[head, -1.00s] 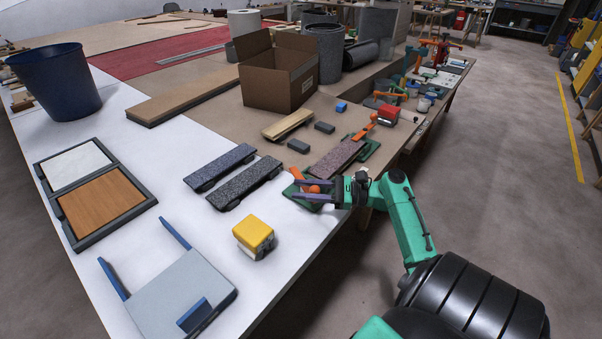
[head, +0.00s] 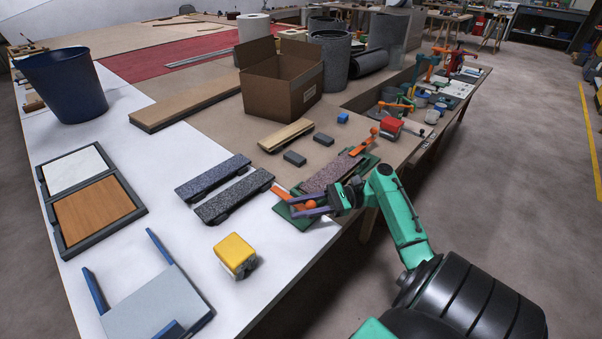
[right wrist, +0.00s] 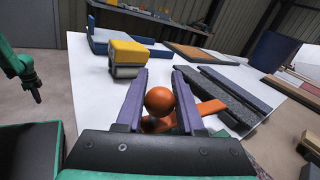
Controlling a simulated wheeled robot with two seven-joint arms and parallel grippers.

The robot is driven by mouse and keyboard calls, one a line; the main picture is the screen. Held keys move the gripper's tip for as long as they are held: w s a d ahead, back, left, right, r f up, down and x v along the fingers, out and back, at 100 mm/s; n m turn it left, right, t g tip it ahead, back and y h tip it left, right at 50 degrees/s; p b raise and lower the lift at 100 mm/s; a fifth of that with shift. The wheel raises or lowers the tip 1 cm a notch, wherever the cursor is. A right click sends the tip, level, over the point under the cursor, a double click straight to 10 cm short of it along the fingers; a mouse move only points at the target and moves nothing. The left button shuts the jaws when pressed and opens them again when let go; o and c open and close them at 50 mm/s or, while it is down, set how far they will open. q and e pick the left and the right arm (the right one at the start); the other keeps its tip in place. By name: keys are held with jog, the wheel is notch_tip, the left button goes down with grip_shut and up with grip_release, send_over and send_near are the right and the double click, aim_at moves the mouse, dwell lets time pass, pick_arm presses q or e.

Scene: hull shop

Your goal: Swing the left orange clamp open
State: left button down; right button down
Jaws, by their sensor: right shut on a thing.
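The left orange clamp (head: 311,204) stands at the near end of a green base (head: 283,211). Its round orange knob sits between my right gripper's purple fingers in the right wrist view (right wrist: 159,101), and an orange bar (right wrist: 211,107) shows beyond the right finger. My right gripper (head: 298,206) is shut on this clamp at the table's right edge. A speckled reddish slab (head: 329,174) lies on the base, and the right orange clamp (head: 362,146) is at its far end. The fingers partly hide the left clamp.
Two dark speckled slabs (head: 233,196) lie left of the base. A yellow-topped block (head: 235,252) stands nearer me. A red-topped block (head: 390,128) and a cardboard box (head: 283,90) are farther back. Open floor lies right of the table.

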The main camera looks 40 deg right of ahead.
jog(key=shift+f, duration=0.15)
jog(key=c, duration=0.6)
grip_release()
jog(key=shift+a, duration=0.1)
jog(key=shift+c, duration=0.2)
jog(key=shift+o, duration=0.5)
jog(key=shift+w, duration=0.1)
jog(key=b+v, duration=0.1)
jog(key=v, duration=0.3)
jog(key=b+v, duration=0.2)
jog(key=v, duration=0.3)
jog(key=b+v, duration=0.2)
jog(key=v, duration=0.3)
jog(key=shift+f, duration=0.3)
jog(key=shift+d+r, duration=0.25)
jog(key=shift+d, duration=0.05)
